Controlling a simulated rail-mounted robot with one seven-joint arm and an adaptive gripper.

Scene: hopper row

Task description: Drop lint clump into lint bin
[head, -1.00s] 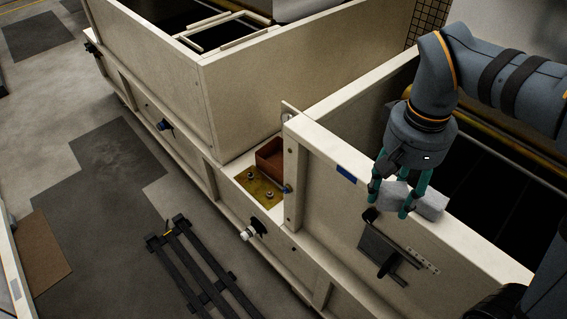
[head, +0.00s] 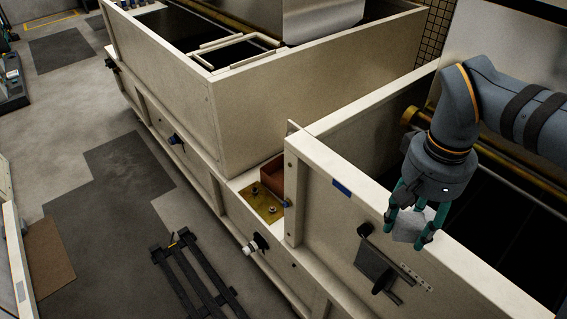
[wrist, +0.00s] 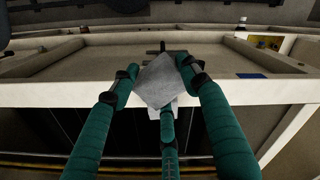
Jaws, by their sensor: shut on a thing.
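The pale grey lint clump (head: 408,226) is a rough block pinched between the teal fingers of my gripper (head: 414,222). In the wrist view the clump (wrist: 158,82) sits at the fingertips, tilted, with the gripper (wrist: 163,85) closed around it. In the head view the gripper hangs by the top rim of the near cream hopper. Whether the clump touches the rim is unclear. A small brown open box (head: 273,177), which looks like the lint bin, stands left of the gripper on a low ledge between the two hoppers. Its inside is mostly hidden.
The near hopper's wall (head: 325,215) carries a blue label (head: 341,188) and a black handle (head: 378,270). A brass plate (head: 261,203) lies before the box. The far hopper (head: 290,100) rises behind the ledge. The near hopper's dark opening lies right of the gripper.

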